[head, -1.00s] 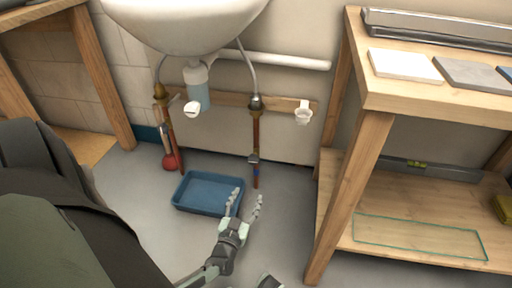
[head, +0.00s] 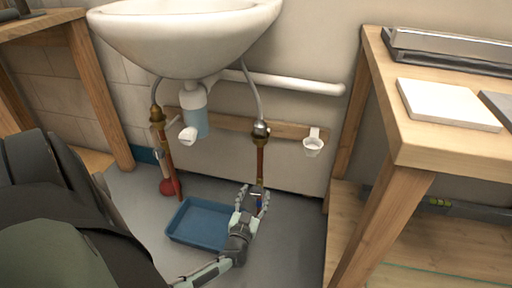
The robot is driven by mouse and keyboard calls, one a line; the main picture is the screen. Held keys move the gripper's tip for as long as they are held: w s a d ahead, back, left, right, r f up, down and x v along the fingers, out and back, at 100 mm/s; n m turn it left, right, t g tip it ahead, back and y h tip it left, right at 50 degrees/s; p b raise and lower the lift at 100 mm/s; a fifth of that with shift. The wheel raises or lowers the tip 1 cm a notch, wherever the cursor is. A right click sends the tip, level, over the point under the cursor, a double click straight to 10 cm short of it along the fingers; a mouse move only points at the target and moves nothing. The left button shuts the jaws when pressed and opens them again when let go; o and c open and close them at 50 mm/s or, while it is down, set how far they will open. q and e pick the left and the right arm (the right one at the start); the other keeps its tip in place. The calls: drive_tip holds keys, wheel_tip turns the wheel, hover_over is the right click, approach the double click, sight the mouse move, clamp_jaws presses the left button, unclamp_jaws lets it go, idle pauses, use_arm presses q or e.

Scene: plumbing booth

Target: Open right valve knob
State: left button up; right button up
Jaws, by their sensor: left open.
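The right copper pipe (head: 261,160) comes down under the sink's right side. The right valve knob (head: 259,202) is a small blue part low on this pipe, mostly hidden by my left gripper. My left gripper (head: 254,191) is open, with one finger on each side of the valve area. I cannot tell whether the fingers touch the knob. My right gripper is not in view.
A blue tray (head: 184,236) lies on the floor just left of my left gripper. The white sink (head: 180,40) hangs above. A wooden workbench (head: 385,215) stands on the right.

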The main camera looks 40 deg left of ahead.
use_arm(q)
drive_tip(key=shift+w+a, duration=0.35)
drive_tip(key=shift+w, duration=0.2)
drive_tip(key=c, duration=1.2)
drive_tip(key=shift+o, duration=0.2)
